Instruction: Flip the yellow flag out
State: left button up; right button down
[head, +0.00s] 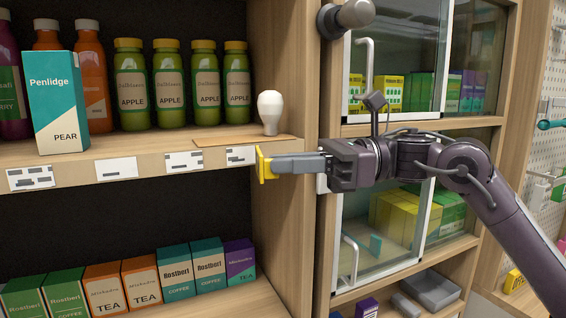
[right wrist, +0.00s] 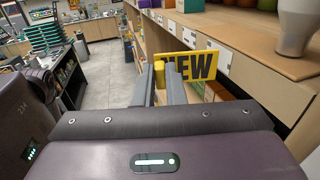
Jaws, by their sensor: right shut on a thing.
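The yellow flag (head: 263,166) stands out from the front edge of the shelf, at its right end near the wooden upright. In the head view it shows nearly edge-on. In the right wrist view the flag (right wrist: 196,68) faces me, with "NEW" in black letters. My right gripper (head: 272,165) reaches in from the right with its fingers at the flag. In the right wrist view the fingers (right wrist: 160,85) are closed on the flag's yellow left edge. My left gripper is in neither view.
The upper shelf (head: 130,172) holds several green apple bottles (head: 168,85), a teal Penlidge box (head: 57,103) and a white bulb-shaped object (head: 270,112) near the flag. Boxes of tea and coffee (head: 145,280) line the lower shelf. A glass-doored cabinet (head: 400,60) stands behind my right arm.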

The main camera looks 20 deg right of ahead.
dwell(0.4)
jog(key=c, duration=1.5)
grip_release()
jog(key=d, duration=0.2)
jog(key=s+d+b, duration=0.1)
jog(key=d, duration=0.2)
jog(key=d+b, duration=0.1)
jog(key=d, duration=0.1)
jog(key=shift+s+d, duration=0.15)
jog(key=shift+d, duration=0.2)
